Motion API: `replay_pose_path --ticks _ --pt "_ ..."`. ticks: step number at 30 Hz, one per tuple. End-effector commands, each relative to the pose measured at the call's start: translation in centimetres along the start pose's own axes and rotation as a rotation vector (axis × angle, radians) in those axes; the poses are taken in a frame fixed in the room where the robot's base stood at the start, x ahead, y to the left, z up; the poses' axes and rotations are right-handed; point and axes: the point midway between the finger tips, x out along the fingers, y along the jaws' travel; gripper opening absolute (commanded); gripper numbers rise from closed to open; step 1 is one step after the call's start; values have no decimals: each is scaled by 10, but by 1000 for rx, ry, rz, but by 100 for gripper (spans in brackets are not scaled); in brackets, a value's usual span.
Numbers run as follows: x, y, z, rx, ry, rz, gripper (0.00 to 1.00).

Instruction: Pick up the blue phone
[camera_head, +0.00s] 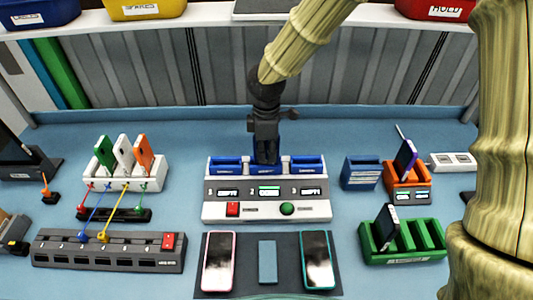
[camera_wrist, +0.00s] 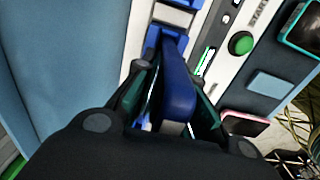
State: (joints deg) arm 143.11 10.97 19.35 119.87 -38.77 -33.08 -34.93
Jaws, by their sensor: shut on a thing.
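My gripper (camera_head: 264,148) reaches down at the middle slot of the white three-slot dock (camera_head: 222,211), which has blue slot inserts, a red button and a green button. In the wrist view my gripper (camera_wrist: 174,98) is shut on the blue phone (camera_wrist: 178,88), with one finger on each side. The phone stands on edge between the fingers, in line with the middle slot. Its lower end is hard to make out, so I cannot tell how deep it sits. In the head view the gripper hides most of it.
A dark mat (camera_head: 243,248) in front holds a pink-edged phone (camera_head: 218,262), a teal-edged phone (camera_head: 317,260) and a blue-grey block. A white rack (camera_head: 150,178) and a power strip (camera_head: 105,250) stand left.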

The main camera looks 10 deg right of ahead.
Motion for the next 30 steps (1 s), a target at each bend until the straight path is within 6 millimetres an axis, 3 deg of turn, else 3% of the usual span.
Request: replay_pose_path --ticks 6,11,30 --pt "-3 0 0 0 1 2 0" --pt "-18 1 0 1 1 5 0" --pt "-150 0 0 0 2 3 0"
